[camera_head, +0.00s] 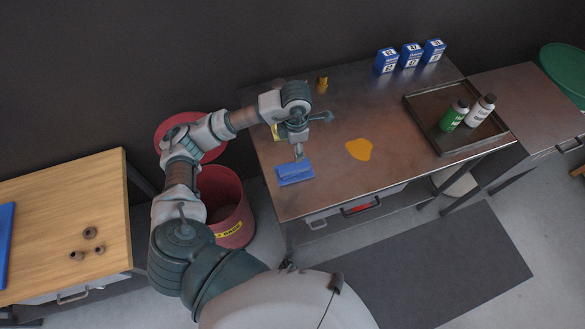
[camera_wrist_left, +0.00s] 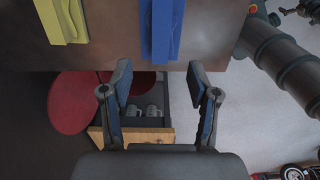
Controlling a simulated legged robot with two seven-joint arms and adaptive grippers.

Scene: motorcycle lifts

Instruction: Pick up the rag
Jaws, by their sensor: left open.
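My left gripper (camera_head: 299,152) is over the table edge area, close to the blue rag. In the left wrist view its two fingers (camera_wrist_left: 160,78) are apart with nothing between them, and the blue rag lies beyond the tips. My right gripper is not in view.
An orange puddle (camera_head: 359,149) lies mid-table. A dark tray (camera_head: 425,122) holds a green bottle (camera_head: 454,115) and a white bottle (camera_head: 480,110). Blue boxes (camera_head: 411,56) stand at the back. A red bin (camera_head: 226,208) stands left of the metal table, near a wooden table (camera_head: 105,190).

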